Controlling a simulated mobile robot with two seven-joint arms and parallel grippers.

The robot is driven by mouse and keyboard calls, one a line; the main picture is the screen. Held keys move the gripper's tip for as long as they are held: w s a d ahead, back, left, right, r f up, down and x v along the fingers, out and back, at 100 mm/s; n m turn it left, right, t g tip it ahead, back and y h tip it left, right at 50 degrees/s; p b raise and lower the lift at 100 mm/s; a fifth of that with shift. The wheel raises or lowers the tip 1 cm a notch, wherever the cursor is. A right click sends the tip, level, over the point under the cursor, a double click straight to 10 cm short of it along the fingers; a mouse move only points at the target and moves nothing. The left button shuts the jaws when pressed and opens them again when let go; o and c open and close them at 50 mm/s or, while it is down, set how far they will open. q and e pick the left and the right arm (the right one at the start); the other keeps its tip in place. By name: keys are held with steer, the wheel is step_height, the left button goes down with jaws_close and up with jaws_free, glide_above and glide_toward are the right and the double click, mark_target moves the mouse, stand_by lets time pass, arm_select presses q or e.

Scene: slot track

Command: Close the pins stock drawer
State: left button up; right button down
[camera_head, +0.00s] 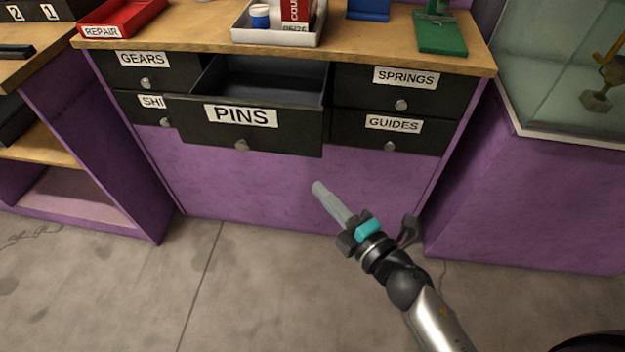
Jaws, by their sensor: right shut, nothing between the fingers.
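The pins stock drawer (220,135) stands pulled out from the purple cabinet. It is black, with a white PINS label and a round metal knob (241,145) on its front. The part of its inside that shows (265,84) looks empty. My right gripper (319,188) is shut and empty. It is in front of the cabinet, below and to the right of the drawer front, apart from it. My left gripper is not in view.
The GEARS (166,75), SPRINGS (430,90) and GUIDES (430,135) drawers look shut. A white tray (276,37) and a red REPAIR tray (125,22) stand on the wooden top. A glass case (560,60) stands at right. The floor in front is clear.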

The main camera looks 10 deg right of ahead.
steer(key=r, duration=0.1)
glide_toward(287, 136)
steer(key=a+x, duration=0.1)
steer(key=x, duration=0.4)
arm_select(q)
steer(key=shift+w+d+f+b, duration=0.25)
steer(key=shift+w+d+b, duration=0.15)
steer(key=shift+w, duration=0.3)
arm_select(e)
steer(key=shift+w+d+n, duration=0.25)
steer(key=shift+w+n, duration=0.15)
